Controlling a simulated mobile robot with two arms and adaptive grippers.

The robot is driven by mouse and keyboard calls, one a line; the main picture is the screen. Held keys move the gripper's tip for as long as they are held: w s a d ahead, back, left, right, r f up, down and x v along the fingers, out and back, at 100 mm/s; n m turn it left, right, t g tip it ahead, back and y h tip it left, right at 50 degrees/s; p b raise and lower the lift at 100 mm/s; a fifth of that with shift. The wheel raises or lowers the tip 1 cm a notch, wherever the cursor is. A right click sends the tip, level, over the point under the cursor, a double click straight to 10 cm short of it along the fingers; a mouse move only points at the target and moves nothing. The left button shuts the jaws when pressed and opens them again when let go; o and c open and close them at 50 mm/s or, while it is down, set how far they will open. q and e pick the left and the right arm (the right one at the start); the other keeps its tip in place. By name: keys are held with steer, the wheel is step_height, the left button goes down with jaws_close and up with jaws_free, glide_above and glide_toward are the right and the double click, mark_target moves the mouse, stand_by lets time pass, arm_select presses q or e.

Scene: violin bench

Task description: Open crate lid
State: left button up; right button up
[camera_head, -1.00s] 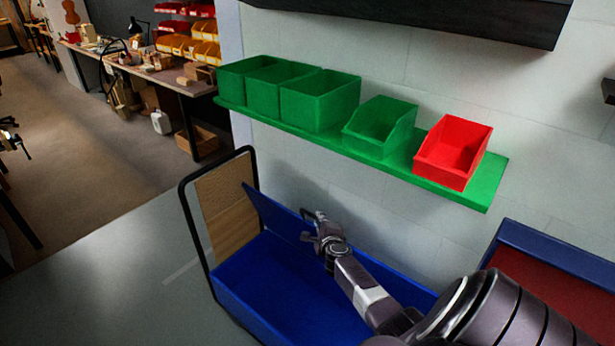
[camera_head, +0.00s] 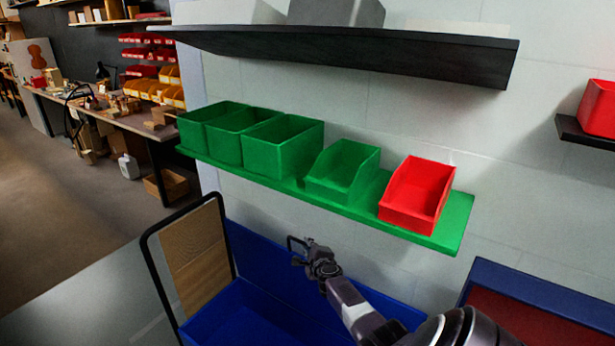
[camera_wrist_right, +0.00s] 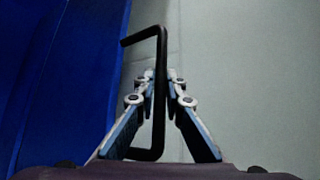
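The blue crate (camera_head: 235,312) sits at the bottom of the head view, its interior open to view. Its blue lid (camera_head: 258,262) is raised along the wall side and stands steeply. My right gripper (camera_head: 298,252) is at the lid's upper part, at a black bar handle (camera_head: 290,241). In the right wrist view, the two fingers (camera_wrist_right: 168,85) close in on the long bar of the black handle (camera_wrist_right: 161,55) from both sides. The blue lid (camera_wrist_right: 70,75) fills the left of that view. The crate's front and right parts are cut off or hidden by my arm. My left gripper is out of view.
A black tube frame with a wooden panel (camera_head: 196,255) stands at the crate's left end. Above, a green shelf (camera_head: 450,225) carries several green bins (camera_head: 285,147) and a red bin (camera_head: 418,195). A dark shelf (camera_head: 400,52) hangs higher. Open floor lies left.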

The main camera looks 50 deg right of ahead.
steer(key=o, duration=0.4)
steer(key=shift+r, duration=0.15)
steer(key=shift+s+d+r, duration=0.2)
steer(key=shift+s+r, duration=0.15)
steer(key=shift+r, duration=0.4)
steer(key=shift+s+a, duration=0.2)
steer(key=shift+a, duration=0.15)
steer(key=f+v, duration=0.1)
steer(key=v, duration=0.9)
steer(key=shift+s+a, duration=0.25)
steer(key=shift+a, duration=0.1)
